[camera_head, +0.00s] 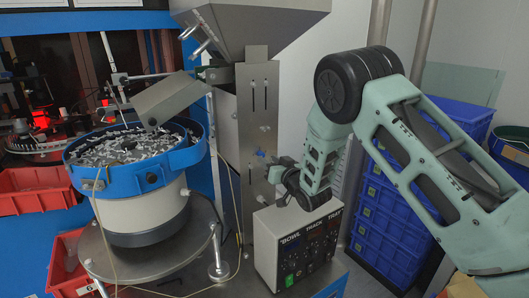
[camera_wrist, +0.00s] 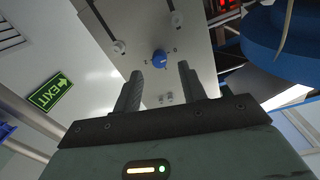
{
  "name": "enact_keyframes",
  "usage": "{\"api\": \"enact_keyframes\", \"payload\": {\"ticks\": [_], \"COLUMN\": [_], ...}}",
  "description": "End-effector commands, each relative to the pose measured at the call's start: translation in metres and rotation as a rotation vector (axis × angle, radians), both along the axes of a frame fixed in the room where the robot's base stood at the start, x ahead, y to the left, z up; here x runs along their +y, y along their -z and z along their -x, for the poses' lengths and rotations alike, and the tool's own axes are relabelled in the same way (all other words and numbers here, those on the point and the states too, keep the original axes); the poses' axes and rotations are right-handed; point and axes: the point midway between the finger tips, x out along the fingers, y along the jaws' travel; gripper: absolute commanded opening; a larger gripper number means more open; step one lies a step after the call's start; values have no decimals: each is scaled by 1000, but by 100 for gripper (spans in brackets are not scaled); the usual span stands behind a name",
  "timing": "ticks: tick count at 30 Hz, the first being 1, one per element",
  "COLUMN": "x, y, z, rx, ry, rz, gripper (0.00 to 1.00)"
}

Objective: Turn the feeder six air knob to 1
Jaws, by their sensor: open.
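A small blue knob (camera_wrist: 159,59) sits on a grey metal panel in the wrist view, with small marks like 2 and 0 beside it. Its setting is too small to read surely. A blue knob (camera_head: 261,153) also shows on the steel hopper column in the head view. My gripper (camera_wrist: 157,71) is open, its two dark fingers apart on either side of the knob's line. The knob lies beyond the fingertips, and I see no contact. In the head view my gripper (camera_head: 277,172) is near the column, just below and right of the knob, partly hidden by my wrist.
A control box (camera_head: 291,248) stands close below my gripper. A blue-rimmed bowl feeder (camera_head: 150,178) full of small parts is at left. Stacked blue crates (camera_head: 385,235) are at right. In the wrist view, an exit sign (camera_wrist: 49,92) hangs at left.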

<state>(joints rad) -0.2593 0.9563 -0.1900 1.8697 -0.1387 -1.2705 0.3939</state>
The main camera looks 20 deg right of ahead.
Motion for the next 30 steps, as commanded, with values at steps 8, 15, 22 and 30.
{"api": "enact_keyframes", "payload": {"ticks": [8,15,22,30], "x": [10,11,11,11], "y": [-1,0,0,0], "z": [-33,-38,-38,-38], "rx": [-1,1,0,1], "ry": [-1,0,0,0], "rz": [0,0,0,-3], "gripper": [41,41,22,0]}}
